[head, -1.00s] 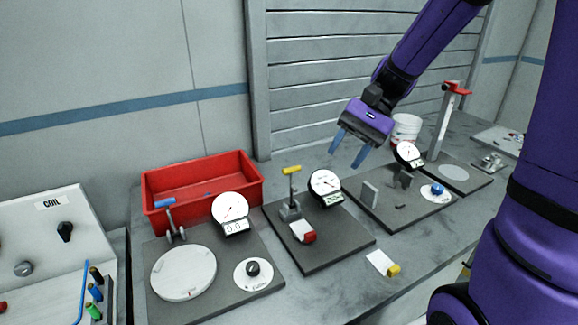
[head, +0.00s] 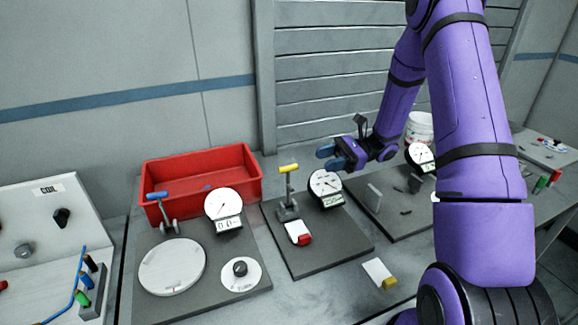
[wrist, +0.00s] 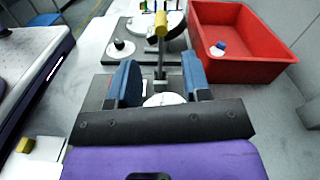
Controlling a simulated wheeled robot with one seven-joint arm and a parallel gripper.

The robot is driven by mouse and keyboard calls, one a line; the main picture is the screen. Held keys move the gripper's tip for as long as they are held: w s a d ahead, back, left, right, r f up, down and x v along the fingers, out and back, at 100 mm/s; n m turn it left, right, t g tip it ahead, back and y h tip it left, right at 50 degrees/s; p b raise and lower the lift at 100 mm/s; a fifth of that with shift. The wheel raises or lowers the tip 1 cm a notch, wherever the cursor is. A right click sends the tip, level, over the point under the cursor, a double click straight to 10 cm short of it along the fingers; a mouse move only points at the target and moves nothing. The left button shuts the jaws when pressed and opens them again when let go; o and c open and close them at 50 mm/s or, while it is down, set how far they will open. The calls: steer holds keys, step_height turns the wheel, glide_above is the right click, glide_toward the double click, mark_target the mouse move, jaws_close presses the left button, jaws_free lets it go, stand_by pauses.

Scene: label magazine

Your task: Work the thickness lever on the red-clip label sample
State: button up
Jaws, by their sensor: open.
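The thickness gauge has a lever with a yellow handle (head: 289,168), standing upright on the middle dark plate (head: 334,240), beside a round dial (head: 324,183). The red-clip label sample (head: 297,229) lies at the lever's foot, its red clip towards the front. My gripper (head: 330,155) is open and empty, right of the yellow handle and above the dial, apart from the handle. In the wrist view the yellow handle (wrist: 161,22) shows beyond the gap between my open fingers (wrist: 160,78). The sample is not clearly visible there; the fingers cover part of the plate.
A red bin (head: 200,178) stands behind the left gauge, with its blue lever handle (head: 158,195) and white round plate (head: 172,266). A yellow-clip sample (head: 376,270) lies on the table at the front. A white bucket (head: 419,127) stands behind my arm.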

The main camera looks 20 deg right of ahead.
mark_target(290, 168)
steer(key=a, duration=1)
steer(key=shift+w+a+f, duration=0.1)
steer(key=shift+a, duration=0.25)
jaws_close()
